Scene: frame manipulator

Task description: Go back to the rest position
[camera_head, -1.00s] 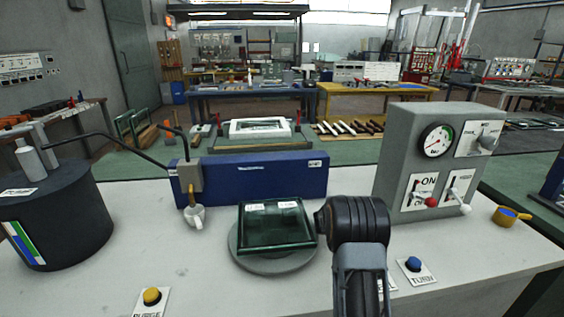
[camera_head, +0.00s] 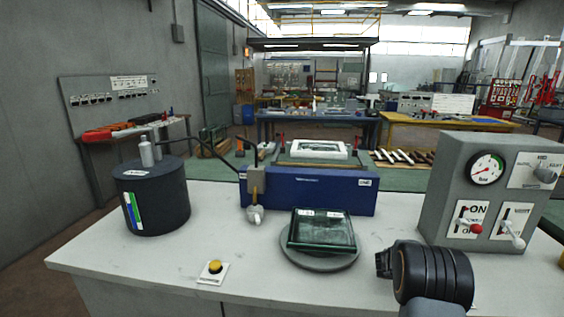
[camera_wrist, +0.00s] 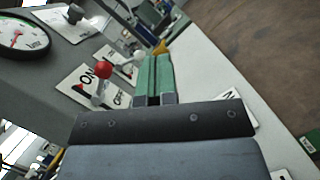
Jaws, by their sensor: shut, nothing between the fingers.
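My gripper (camera_wrist: 155,78) shows in the wrist view as two green fingers side by side, shut with nothing between them. It points past the grey control box (camera_wrist: 45,75), close to the box's red-knobbed ON/OFF lever (camera_wrist: 103,72); I cannot tell the exact gap. In the head view my dark wrist is at the lower right, in front of the control box (camera_head: 452,185), and the fingers are hidden. The red lever also shows there (camera_head: 474,228).
A glass block (camera_head: 322,232) lies on a round grey plate (camera_head: 318,263) left of my wrist. A blue frame box (camera_head: 320,193), a dark cylinder (camera_head: 155,205) and a yellow button (camera_head: 214,266) are farther left. The worktop's (camera_head: 115,255) front left is bare.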

